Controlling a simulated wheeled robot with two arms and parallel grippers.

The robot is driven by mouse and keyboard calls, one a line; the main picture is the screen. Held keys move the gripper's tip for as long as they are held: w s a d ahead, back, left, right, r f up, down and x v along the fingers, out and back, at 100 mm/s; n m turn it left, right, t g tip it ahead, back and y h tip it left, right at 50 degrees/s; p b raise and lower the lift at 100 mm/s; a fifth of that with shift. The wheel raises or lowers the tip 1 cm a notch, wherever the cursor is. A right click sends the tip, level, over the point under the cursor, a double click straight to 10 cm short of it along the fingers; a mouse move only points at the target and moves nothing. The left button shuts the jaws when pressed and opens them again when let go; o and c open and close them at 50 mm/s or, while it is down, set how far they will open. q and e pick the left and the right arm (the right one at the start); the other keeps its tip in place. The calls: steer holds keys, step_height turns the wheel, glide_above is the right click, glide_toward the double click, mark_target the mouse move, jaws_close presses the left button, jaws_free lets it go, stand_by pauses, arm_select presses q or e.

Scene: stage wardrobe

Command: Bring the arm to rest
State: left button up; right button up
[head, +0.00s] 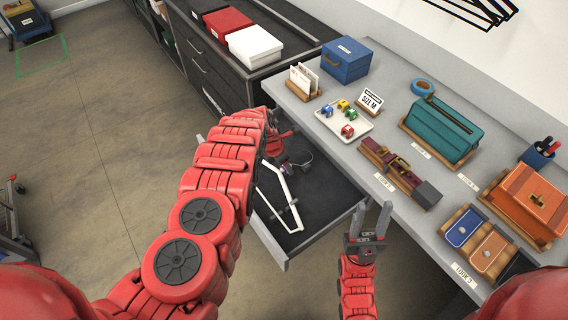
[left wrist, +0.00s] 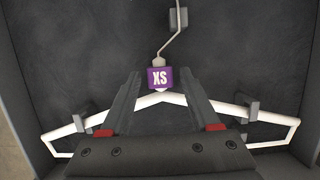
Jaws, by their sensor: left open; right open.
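A white clothes hanger (head: 289,205) lies on the dark floor of the open drawer (head: 325,215). In the left wrist view, the hanger (left wrist: 210,107) carries a purple XS tag (left wrist: 160,78) at the base of its hook. My left gripper (left wrist: 161,74) is open above the hanger, its fingers on either side of the tag. In the head view, my own left arm mostly hides that gripper. I cannot tell whether its fingers touch the hanger. My right gripper (head: 370,222) is open and empty, pointing up beside the drawer's front right corner and the counter edge.
The grey counter (head: 345,155) holds a white tray (head: 343,121) of small coloured pieces, a blue box (head: 346,62), a teal case (head: 441,131), an orange case (head: 531,201) and maroon items (head: 385,163). Open floor (head: 85,150) lies to the left.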

arm_select(q)
steer(key=shift+f, duration=0.45)
steer(key=shift+r, duration=0.1)
jaws_close()
stand_by(1.3)
stand_by(0.4)
steer(key=shift+r, duration=1.25)
stand_by(2.6)
steer(key=shift+p, duration=0.3)
